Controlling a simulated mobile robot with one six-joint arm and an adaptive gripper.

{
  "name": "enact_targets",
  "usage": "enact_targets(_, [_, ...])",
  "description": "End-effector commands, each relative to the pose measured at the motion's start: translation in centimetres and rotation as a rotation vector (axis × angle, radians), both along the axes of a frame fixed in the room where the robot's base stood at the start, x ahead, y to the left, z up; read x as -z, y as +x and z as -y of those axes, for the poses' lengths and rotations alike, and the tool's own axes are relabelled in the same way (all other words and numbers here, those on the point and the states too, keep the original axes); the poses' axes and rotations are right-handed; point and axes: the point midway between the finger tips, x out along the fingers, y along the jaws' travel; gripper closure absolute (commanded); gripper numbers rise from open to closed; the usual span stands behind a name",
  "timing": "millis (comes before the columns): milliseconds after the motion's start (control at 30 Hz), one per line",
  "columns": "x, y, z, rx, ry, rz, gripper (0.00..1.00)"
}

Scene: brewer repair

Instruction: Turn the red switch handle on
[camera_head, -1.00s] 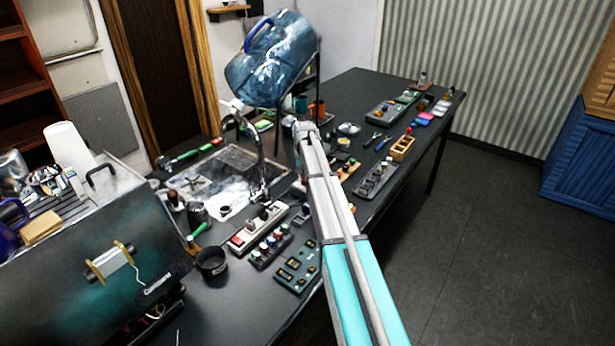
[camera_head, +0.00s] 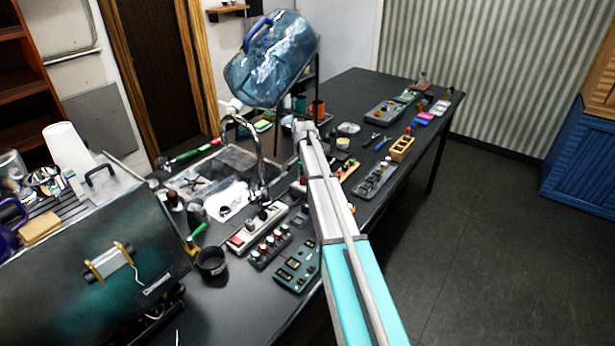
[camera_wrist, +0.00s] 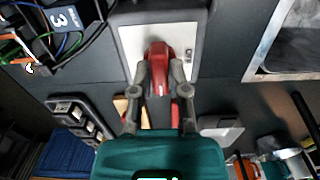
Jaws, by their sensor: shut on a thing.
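In the wrist view, the red switch handle (camera_wrist: 158,51) stands out from a white plate (camera_wrist: 130,39) set in a grey housing. My gripper (camera_wrist: 160,76) has one finger on each side of the handle and is shut on it. The handle's lower part is partly hidden between the fingers. Some red also shows further down between the finger links. In the head view, my arm covers the gripper, and I cannot make out the handle there.
A sink edge (camera_wrist: 262,76) is at the right. In the head view, a power strip (camera_head: 257,228) and several small boards crowd the black table.

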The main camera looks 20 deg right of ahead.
Motion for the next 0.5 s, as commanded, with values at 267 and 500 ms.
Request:
enact_targets(267, [-0.02, 0.34, -0.11, -0.001, 0.002, 0.006, 0.69])
enact_targets(500, [-0.02, 0.19, -0.11, -0.001, 0.001, 0.003, 0.44])
